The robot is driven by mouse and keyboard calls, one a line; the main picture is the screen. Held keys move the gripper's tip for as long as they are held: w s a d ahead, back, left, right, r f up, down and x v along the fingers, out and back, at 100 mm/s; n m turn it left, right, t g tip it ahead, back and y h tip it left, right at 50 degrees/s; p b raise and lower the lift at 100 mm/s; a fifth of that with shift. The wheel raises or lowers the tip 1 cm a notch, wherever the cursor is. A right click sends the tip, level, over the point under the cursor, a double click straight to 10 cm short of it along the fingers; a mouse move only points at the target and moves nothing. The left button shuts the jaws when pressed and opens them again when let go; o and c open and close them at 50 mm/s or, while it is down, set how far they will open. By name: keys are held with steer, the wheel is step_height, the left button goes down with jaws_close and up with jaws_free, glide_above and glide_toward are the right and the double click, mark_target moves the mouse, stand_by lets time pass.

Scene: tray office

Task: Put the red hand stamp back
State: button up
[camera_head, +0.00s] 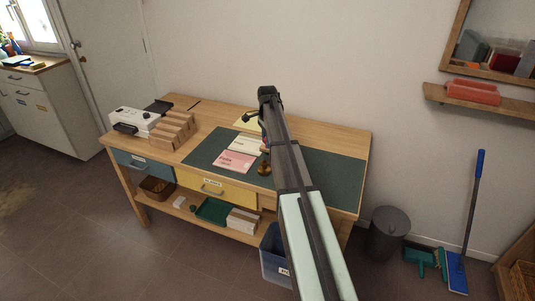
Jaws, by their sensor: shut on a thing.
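My arm reaches up from the bottom of the picture over the workbench (345,150), and its end bends down behind the arm's own links. My gripper (264,138) is mostly hidden there, above the dark green mat (335,177). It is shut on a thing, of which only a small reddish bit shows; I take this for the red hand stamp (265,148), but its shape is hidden. A brown knobbed object (264,168) stands on the mat just below the gripper, beside the pink pad or paper (235,161).
A pale paper (244,145) lies behind the pink one. A wooden rack (172,130) and a white machine (134,121) stand at the bench's left. A blue bin (273,262) and a grey bin (389,233) stand on the floor. A wall shelf (500,102) holds a red box (473,92).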

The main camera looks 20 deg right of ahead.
mark_target(268, 151)
steer(key=shift+f, duration=3)
steer(key=shift+f, duration=0.1)
steer(key=o, duration=0.9)
steer(key=shift+c, duration=0.2)
step_height(268, 151, up, 12)
steer(key=shift+r, duration=0.15)
